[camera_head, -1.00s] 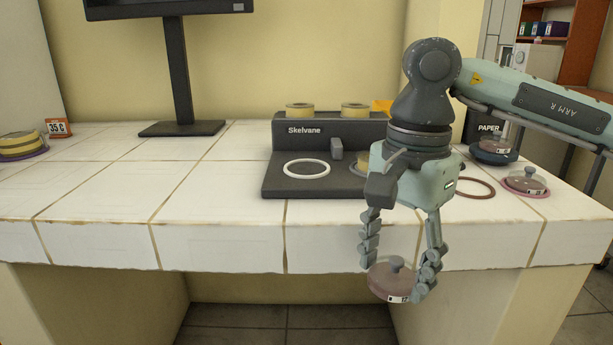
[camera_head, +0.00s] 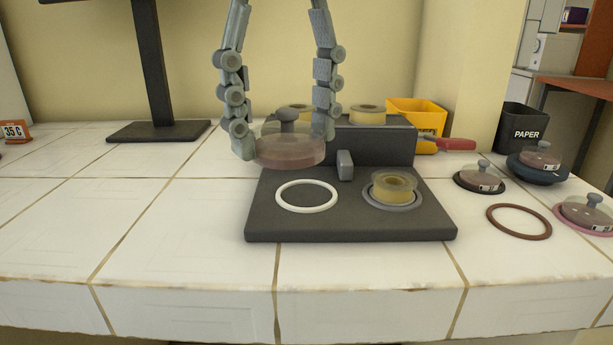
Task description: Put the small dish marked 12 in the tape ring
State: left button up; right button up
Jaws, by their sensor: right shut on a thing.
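My right gripper (camera_head: 285,140) points down and is shut on a pinkish round dish (camera_head: 290,153) with a grey knob on its lid. It holds the dish level in the air, in front of the back left part of the black device. The dish's label does not show now. An empty brown-red ring (camera_head: 518,222) lies flat on the tiled table to the right of the device. An empty white ring (camera_head: 306,196) lies on the device's base. I cannot tell for certain which is the tape ring. My left gripper is not in view.
The black device (camera_head: 350,222) bears a yellowish dish (camera_head: 392,187) and more at the back. Lidded dishes stand at right: on a black ring (camera_head: 479,179), a blue base (camera_head: 538,160) and a pink ring (camera_head: 588,213). A yellow bin (camera_head: 415,115) and PAPER bin (camera_head: 522,128) stand behind.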

send_over(306, 195)
notch_tip(306, 195, down, 7)
jog(key=shift+r+p, duration=0.1)
jog(key=shift+p, duration=0.25)
notch_tip(306, 195, down, 4)
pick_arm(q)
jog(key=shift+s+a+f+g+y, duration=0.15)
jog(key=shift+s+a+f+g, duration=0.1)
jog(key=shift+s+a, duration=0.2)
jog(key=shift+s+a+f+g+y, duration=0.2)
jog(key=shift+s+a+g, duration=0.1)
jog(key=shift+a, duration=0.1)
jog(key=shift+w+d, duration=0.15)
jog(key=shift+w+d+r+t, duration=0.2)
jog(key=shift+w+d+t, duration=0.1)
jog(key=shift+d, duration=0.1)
pick_arm(e)
jog(key=o, duration=1.2)
jog(key=shift+c, duration=0.2)
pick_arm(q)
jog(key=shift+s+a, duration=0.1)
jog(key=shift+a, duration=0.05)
